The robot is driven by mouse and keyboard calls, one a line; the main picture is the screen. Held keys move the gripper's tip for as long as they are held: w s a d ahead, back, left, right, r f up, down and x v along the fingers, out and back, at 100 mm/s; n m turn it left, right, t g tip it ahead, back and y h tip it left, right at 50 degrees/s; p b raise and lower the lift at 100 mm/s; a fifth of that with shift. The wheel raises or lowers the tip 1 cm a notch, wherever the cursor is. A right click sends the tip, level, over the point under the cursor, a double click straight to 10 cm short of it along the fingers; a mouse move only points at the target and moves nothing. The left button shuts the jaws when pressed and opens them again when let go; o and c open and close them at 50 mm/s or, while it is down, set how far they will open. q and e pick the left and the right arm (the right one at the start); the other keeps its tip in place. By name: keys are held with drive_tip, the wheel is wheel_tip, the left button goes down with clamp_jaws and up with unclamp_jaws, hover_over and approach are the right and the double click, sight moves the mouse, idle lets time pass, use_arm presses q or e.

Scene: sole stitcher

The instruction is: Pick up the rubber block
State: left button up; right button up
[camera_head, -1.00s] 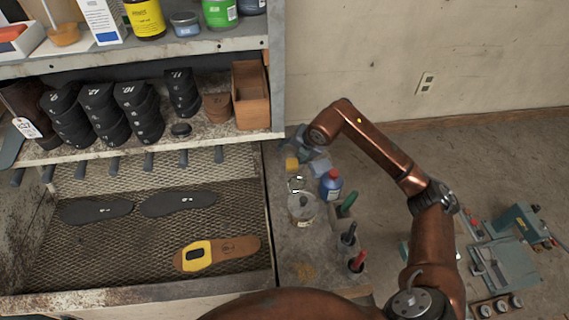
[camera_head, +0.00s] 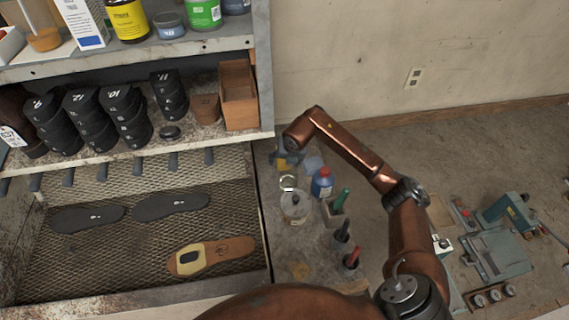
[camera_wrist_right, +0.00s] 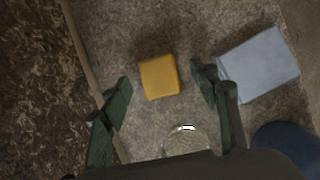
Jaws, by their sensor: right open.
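A yellow-orange block (camera_wrist_right: 159,77) lies on the bench and looks like the rubber block. In the right wrist view it sits between and just ahead of the fingers of my right gripper (camera_wrist_right: 161,80). The gripper is open and empty, with a gap on both sides of the block. In the head view, the block (camera_head: 281,163) shows only partly beside my right gripper (camera_head: 290,152), at the arm's far end. A blue-grey block (camera_wrist_right: 259,64) lies right of the right finger. My left gripper is out of view.
A round clear jar (camera_head: 295,206) and a blue bottle (camera_head: 322,183) stand close in front of the gripper. Several coloured-handled tools (camera_head: 341,199) stand nearer. The shelf unit's side (camera_head: 264,200) bounds the left.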

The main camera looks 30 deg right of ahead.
drive_tip(key=shift+w+f, duration=0.15)
drive_tip(key=shift+f, duration=0.1)
drive_tip(key=c, duration=1.2)
